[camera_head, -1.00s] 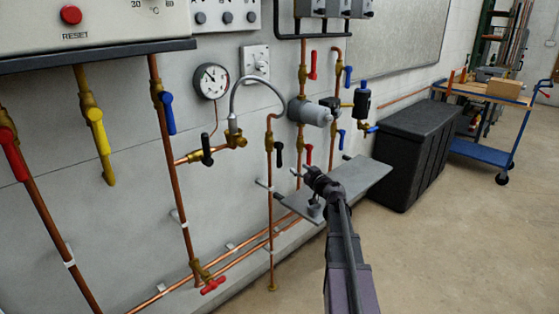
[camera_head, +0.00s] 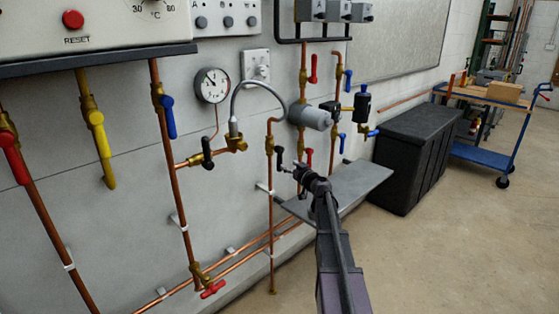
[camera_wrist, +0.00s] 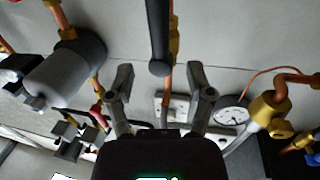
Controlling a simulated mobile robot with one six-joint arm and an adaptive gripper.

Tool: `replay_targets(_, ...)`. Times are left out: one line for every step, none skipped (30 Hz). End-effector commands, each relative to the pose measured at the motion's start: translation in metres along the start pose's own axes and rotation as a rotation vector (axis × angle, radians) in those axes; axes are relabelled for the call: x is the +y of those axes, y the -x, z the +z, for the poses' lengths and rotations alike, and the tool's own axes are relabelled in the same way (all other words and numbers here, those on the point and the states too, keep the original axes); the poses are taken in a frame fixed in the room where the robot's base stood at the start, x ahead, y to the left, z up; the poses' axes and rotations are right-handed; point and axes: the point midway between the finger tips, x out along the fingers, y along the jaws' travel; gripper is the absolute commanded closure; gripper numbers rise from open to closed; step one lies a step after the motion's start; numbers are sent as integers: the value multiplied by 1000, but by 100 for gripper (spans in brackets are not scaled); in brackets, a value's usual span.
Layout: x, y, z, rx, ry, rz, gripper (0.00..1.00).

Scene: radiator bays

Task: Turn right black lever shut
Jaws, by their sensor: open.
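The right black lever (camera_head: 279,156) hangs downward beside its vertical copper pipe, under a brass valve body (camera_head: 269,143). My gripper (camera_head: 289,169) is just below and to the right of its lower end in the head view. In the wrist view the black lever (camera_wrist: 158,40) comes down from the top, and its rounded end lies between the two spread fingers of my gripper (camera_wrist: 160,78). The fingers are open, with a visible gap on both sides of the lever. Another black lever (camera_head: 207,152) is farther left, below the gauge.
Red levers (camera_head: 309,158) and copper pipes are close on the right. A grey shelf plate (camera_head: 350,188) lies behind my arm. A pressure gauge (camera_head: 212,85) is at upper left.

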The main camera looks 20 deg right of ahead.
Motion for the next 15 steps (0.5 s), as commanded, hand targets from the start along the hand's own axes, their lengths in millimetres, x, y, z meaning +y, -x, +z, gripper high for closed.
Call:
replay_targets(2, -11, 0, 0, 0, -1, 32)
replay_targets(2, -16, 0, 0, 0, -1, 32)
replay_targets(2, -22, 0, 0, 0, 0, 32)
replay_targets(2, -27, 0, 0, 0, 0, 32)
replay_targets(2, -31, 0, 0, 0, 0, 32)
replay_targets(2, -37, 0, 0, 0, 0, 32)
replay_targets(2, -41, 0, 0, 0, 0, 32)
replay_targets(2, -45, 0, 0, 0, 0, 32)
replay_targets(2, -50, 0, 0, 0, 0, 32)
replay_targets(2, -53, 0, 0, 0, 0, 32)
replay_targets(2, -56, 0, 0, 0, 0, 32)
replay_targets(2, -60, 0, 0, 0, 1, 32)
replay_targets(2, -62, 0, 0, 0, 1, 32)
replay_targets(2, -65, 0, 0, 0, 1, 32)
replay_targets(2, -67, 0, 0, 0, 1, 32)
